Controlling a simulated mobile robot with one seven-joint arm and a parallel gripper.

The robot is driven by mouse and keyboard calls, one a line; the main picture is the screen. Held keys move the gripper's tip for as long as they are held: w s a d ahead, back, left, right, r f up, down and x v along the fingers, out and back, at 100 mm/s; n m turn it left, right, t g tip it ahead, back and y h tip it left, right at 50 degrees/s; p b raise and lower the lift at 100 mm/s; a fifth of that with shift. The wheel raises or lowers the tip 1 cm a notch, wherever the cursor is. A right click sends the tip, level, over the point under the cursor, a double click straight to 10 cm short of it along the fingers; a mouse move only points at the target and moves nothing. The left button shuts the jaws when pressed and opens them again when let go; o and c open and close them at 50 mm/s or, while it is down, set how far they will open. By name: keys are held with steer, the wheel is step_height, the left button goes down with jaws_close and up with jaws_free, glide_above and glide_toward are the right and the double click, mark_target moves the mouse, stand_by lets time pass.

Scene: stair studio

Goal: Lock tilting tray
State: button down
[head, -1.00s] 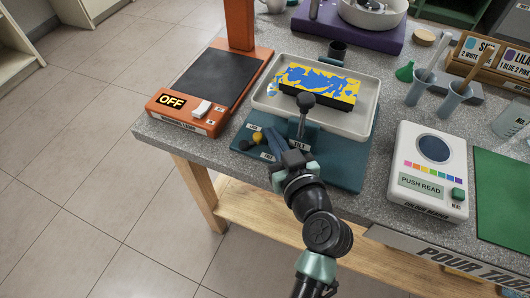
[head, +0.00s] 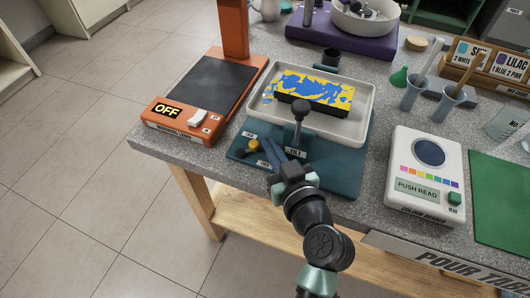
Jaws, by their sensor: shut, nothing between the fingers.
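The tilting tray (head: 358,128) is a pale shallow tray on a teal base (head: 345,178). A dark block with a yellow and blue marbled top (head: 312,87) lies in it. A black-knobbed tilt lever (head: 299,108) stands upright at its front, above a TILT label.
An orange heat station (head: 187,128) reading OFF stands to the left. A white colour reader (head: 427,178) stands to the right, with cups (head: 410,92) behind it. The table's front edge runs beneath my arm.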

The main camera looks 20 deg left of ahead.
steer(key=v, duration=1.2)
